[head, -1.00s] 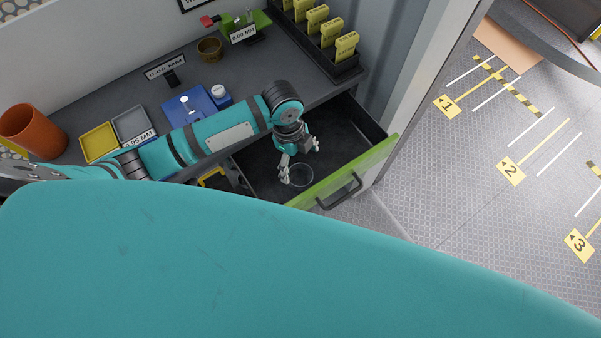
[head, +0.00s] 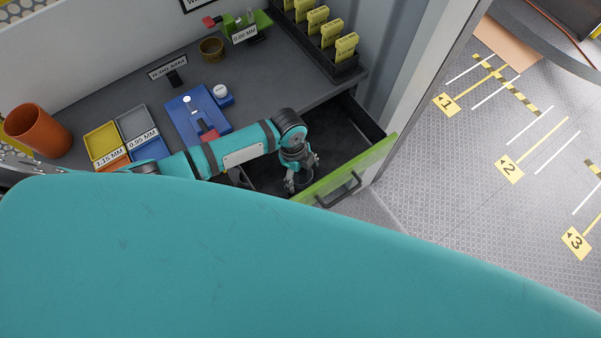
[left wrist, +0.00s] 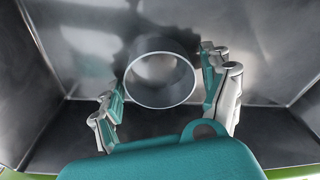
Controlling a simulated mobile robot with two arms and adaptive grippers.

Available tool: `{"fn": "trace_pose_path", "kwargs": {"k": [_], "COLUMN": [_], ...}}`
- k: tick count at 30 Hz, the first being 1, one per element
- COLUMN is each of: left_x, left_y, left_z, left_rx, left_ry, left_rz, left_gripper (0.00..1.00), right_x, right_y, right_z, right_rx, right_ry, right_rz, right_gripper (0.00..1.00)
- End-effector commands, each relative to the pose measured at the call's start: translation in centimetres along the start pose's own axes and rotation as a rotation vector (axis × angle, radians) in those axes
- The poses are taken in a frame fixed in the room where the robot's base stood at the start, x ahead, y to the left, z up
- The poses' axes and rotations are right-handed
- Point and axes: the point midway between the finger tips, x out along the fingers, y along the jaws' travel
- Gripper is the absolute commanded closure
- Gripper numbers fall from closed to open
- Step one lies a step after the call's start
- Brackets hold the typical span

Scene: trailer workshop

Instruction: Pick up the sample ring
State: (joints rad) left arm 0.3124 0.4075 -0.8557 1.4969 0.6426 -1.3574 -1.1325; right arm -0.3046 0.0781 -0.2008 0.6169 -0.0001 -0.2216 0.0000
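The sample ring (left wrist: 160,99), a grey metallic band, is in the open drawer in the left wrist view. My left gripper (left wrist: 164,68) is open, with one finger on each side of the ring. The left finger is close to the ring's lower left, and the right finger is near its right side. I cannot tell whether either finger touches it. In the head view, my left gripper (head: 302,181) reaches down into the drawer, behind its green front (head: 350,170), and largely hides the ring. My right gripper is not in view.
The drawer walls and green front stand close around my gripper. The worktop above holds a blue fixture (head: 192,112), a white round piece (head: 222,94), yellow (head: 103,142) and grey trays, an orange cup (head: 38,130) and a brown cup (head: 211,48). Floor at right is open.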

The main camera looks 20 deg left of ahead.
Motion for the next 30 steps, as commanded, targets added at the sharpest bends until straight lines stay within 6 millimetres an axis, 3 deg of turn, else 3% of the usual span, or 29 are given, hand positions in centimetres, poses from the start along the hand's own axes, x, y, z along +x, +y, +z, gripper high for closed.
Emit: {"fn": "trace_pose_path", "kwargs": {"k": [1, 11, 20, 30], "left_x": [0.0, -0.1, -0.7, -6.8], "left_y": [0.0, 0.0, -0.1, -0.2], "left_z": [0.0, 0.0, -0.1, -1.0], "left_rx": [0.0, -0.001, -0.001, 0.002], "left_ry": [0.0, 0.0, 0.0, 0.0], "left_rz": [0.0, 0.0, -0.003, -0.005], "left_gripper": [0.29, 0.71, 0.72, 0.72], "right_x": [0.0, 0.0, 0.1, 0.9], "right_y": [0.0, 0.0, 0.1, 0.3], "right_z": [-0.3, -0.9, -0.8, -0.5], "right_rx": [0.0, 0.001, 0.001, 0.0], "right_ry": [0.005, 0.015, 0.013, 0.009], "right_rz": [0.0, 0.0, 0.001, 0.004], "right_gripper": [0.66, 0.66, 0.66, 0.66]}}
